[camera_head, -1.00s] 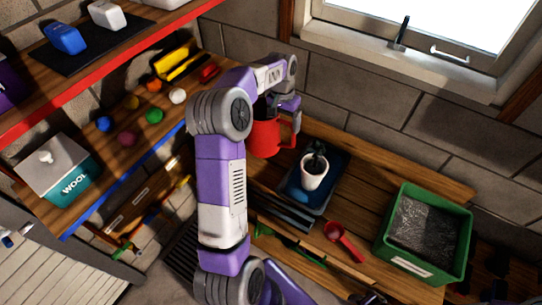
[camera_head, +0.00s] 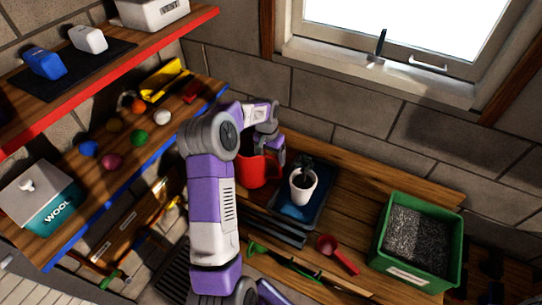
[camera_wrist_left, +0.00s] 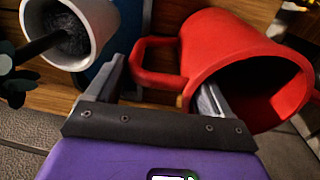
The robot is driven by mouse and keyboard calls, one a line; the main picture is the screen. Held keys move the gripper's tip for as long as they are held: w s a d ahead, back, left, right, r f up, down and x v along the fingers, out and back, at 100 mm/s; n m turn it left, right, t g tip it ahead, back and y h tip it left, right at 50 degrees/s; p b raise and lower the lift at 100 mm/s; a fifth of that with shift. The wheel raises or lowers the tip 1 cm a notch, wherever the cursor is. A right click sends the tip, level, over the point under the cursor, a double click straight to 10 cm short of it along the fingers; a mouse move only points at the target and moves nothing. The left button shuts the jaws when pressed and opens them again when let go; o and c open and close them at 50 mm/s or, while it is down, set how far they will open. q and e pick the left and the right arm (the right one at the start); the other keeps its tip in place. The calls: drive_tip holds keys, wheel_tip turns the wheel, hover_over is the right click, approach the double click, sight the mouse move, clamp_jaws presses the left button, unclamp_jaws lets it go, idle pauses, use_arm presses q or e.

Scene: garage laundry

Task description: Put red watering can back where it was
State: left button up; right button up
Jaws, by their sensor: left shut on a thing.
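The red watering can (camera_head: 250,172) is at the left end of the wooden bench, left of the potted plant. In the left wrist view the red watering can (camera_wrist_left: 240,62) shows its handle loop between the fingers and its dark open top. My left gripper (camera_head: 272,148) is shut on the handle; its fingers (camera_wrist_left: 163,88) straddle it in the wrist view. My arm hides part of the bench left of the can. I cannot tell whether the can's base touches the bench. My right gripper is not in view.
A white pot with a plant (camera_head: 302,188) stands on a blue tray (camera_head: 318,208) close to the can. A red scoop (camera_head: 338,256) and a green bin (camera_head: 375,248) are further right. A shelf with coloured balls (camera_head: 138,138) is on the left. Bench beyond the tray is clear.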

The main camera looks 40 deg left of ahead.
use_arm(q)
drive_tip(key=shift+f, duration=0.15)
drive_tip(key=o, duration=1.8)
drive_tip(key=r, duration=0.8)
drive_tip(key=a+r+p, duration=0.1)
drive_tip(key=r, duration=0.3)
drive_tip(key=shift+s+a+r, duration=0.1)
drive_tip(key=shift+s+r, duration=0.05)
drive_tip(key=shift+s, duration=0.05)
